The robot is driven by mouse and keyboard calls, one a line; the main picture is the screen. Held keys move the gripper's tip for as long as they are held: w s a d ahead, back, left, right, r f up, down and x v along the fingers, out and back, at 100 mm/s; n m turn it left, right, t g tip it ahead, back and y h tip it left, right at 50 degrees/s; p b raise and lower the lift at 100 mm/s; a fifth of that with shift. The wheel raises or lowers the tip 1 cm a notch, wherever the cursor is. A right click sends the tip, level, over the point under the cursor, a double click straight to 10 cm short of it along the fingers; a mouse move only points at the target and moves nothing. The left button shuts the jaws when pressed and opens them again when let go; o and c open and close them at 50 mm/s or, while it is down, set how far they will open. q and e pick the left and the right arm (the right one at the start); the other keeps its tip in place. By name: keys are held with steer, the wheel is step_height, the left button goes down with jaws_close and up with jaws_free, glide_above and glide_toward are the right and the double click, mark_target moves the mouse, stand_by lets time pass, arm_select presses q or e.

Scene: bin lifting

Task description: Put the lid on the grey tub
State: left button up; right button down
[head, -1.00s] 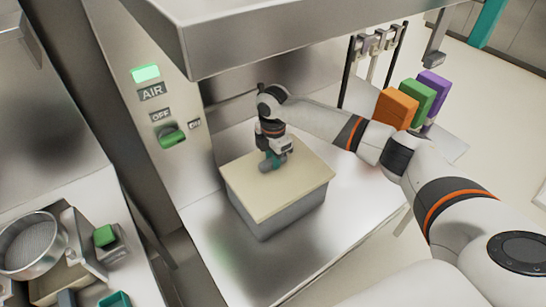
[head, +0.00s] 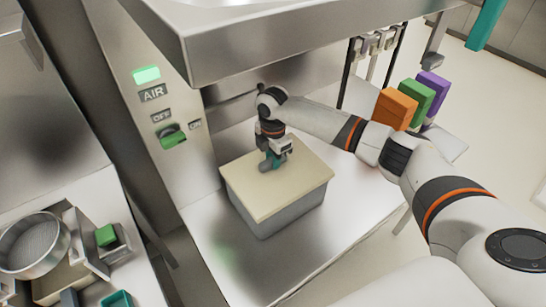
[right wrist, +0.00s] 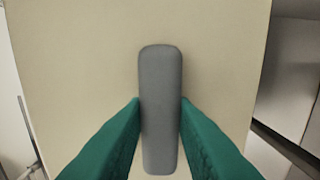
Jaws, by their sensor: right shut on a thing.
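The grey tub (head: 290,215) stands on the steel bench under the hood. The beige lid (head: 305,178) lies over the tub's top and covers its opening; whether it is fully seated all round I cannot tell. My right gripper (head: 273,163) is above the middle of the lid. In the right wrist view its two green fingers are shut on the lid's grey bar handle (right wrist: 161,110), one on each side. The lid (right wrist: 85,60) fills most of that view. My left gripper is not in view.
The steel hood (head: 330,40) hangs above the bench (head: 235,255). A panel with an AIR switch (head: 172,137) stands to the left. Orange (head: 394,108), green and purple blocks stand at the right. A round sieve (head: 32,243) is at the lower left.

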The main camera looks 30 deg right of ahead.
steer(key=shift+f, duration=0.75)
stand_by(0.8)
steer(key=shift+f+p, duration=0.1)
steer(key=shift+p, duration=0.5)
steer(key=c, duration=0.6)
jaws_free()
steer(key=shift+r+p, duration=3.55)
steer(key=shift+p, duration=0.05)
